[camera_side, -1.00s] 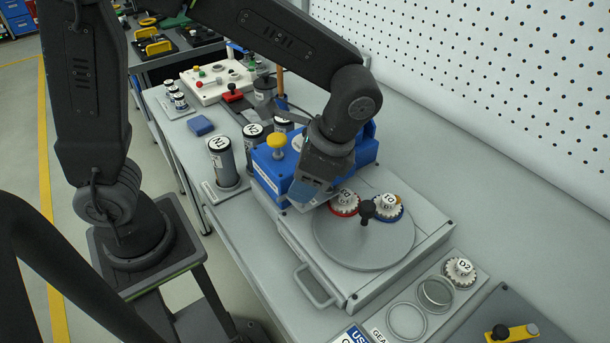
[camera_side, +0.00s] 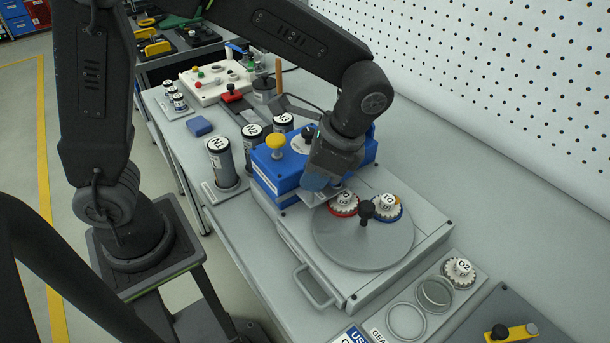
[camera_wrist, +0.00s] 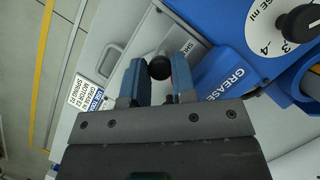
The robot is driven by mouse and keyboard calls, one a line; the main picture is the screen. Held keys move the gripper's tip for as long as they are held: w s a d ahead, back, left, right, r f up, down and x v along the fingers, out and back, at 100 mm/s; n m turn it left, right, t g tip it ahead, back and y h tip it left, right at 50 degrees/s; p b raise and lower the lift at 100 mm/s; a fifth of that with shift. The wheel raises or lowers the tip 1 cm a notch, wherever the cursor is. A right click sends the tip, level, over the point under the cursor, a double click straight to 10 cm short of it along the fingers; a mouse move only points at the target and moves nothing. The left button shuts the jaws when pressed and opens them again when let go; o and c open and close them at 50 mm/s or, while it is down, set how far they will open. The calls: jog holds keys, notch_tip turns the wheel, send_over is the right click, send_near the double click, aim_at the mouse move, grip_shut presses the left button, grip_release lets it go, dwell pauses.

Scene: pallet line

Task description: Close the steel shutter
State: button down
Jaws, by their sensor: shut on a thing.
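The steel shutter (camera_wrist: 178,42) is a light grey plate lettered "SHU…" in the wrist view, beside the blue grease unit. A black knob (camera_wrist: 160,67) stands by it, between my gripper's two blue fingers. My gripper (camera_side: 322,185) is shut on this knob, low in front of the blue grease unit (camera_side: 272,178) in the side view. It is just left of the round grey turntable (camera_side: 360,250). My gripper hides most of the shutter in the side view, so I cannot tell how far it is across.
Two white-topped gears, one red-rimmed (camera_side: 343,203) and one blue-rimmed (camera_side: 386,207), sit on the turntable by its black knob (camera_side: 366,210). A yellow knob (camera_side: 276,143) tops the grease unit. Labelled canisters (camera_side: 221,160) stand left. A gear tray (camera_side: 462,290) lies front right.

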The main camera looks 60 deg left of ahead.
jog(key=shift+w, duration=0.45)
jog(key=c, duration=0.9)
grip_release()
jog(key=shift+c, duration=0.2)
jog(key=shift+s, duration=0.1)
